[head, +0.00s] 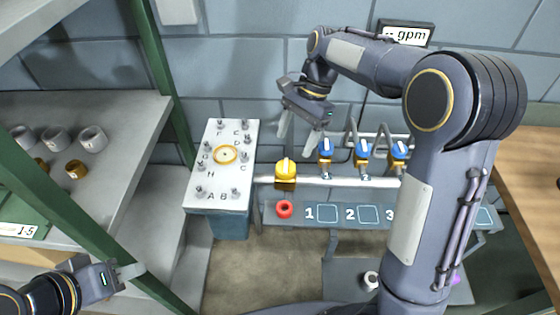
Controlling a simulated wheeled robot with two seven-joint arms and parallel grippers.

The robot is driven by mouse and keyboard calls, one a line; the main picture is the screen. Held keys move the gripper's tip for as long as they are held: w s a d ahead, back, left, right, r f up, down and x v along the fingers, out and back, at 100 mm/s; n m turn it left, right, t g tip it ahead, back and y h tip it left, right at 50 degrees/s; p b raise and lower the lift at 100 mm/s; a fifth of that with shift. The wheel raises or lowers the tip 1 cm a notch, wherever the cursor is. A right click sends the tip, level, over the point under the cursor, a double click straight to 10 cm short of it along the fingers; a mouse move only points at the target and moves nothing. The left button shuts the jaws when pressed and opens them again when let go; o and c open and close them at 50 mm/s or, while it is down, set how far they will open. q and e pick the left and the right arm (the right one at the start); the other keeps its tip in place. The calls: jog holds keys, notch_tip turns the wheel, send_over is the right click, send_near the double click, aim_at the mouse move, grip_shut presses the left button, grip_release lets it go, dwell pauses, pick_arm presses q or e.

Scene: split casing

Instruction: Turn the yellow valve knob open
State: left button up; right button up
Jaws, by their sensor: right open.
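The yellow valve knob (286,169) sits on a pale horizontal pipe (345,183), at the pipe's left part. A light handle bar stands on top of the knob, pointing roughly away from me. My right gripper (297,144) is open and empty, with its fingers pointing down. In the picture it is above and slightly right of the yellow knob, apart from it. My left gripper (133,271) is at the lower left, far from the knob, and its finger gap is not clear.
Blue-handled valves (325,149) stand right of the yellow one. A red ring (284,209) lies on the numbered bench (265,213). A white lettered board (212,183) with studs is to the left. Shelves (125,125) with cups and a green post flank the left. A gpm display (405,33) hangs behind.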

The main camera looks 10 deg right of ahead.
aim_at(287, 163)
jog(key=x, duration=0.7)
jog(key=shift+s+f, duration=0.1)
jog(key=c, duration=1)
